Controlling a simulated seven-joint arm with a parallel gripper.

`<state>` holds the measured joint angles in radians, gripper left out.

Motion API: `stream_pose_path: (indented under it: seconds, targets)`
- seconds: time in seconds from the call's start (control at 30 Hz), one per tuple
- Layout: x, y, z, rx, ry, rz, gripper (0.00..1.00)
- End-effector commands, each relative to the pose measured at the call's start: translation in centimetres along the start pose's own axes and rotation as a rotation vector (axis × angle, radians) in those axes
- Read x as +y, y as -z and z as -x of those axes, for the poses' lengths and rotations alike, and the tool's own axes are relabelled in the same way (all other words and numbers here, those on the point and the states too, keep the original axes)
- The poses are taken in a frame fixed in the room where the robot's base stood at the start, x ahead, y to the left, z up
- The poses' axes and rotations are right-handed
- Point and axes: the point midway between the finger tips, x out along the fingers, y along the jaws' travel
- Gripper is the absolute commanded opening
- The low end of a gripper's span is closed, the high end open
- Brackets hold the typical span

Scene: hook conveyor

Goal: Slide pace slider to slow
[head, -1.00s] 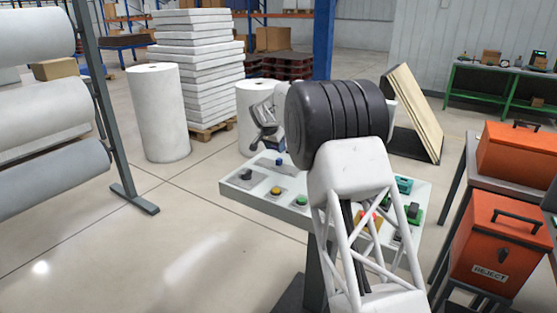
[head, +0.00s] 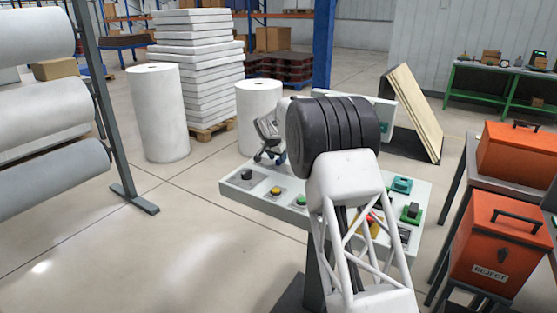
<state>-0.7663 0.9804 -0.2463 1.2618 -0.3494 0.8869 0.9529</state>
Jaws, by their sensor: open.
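A pale control panel (head: 262,205) stands in the middle, with several coloured controls on its sloped top. A small blue knob (head: 281,157) is at its back left; it may be the pace slider, but I read no label. My gripper (head: 268,156) is open and points down at the panel's back left edge, right beside the blue knob. I cannot tell whether the fingers touch the knob or stand around it. My arm's dark joint and white link hide the middle of the panel.
A black knob (head: 246,175), a yellow button (head: 276,191) and a green button (head: 301,200) lie in front of the gripper. Orange reject bins (head: 497,240) stand further right.

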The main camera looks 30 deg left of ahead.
Motion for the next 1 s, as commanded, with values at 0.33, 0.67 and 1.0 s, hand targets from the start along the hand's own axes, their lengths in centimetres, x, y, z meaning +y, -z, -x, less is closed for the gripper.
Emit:
stream_pose_path:
  seconds: [0.33, 0.67, 1.0]
  targets:
    - [0.0, 0.0, -1.5, 0.0, 0.0, 0.0, 0.49]
    - [0.0, 0.0, -1.5, 0.0, 0.0, 0.0, 0.38]
    - [0.0, 0.0, -1.5, 0.0, 0.0, 0.0, 0.0]
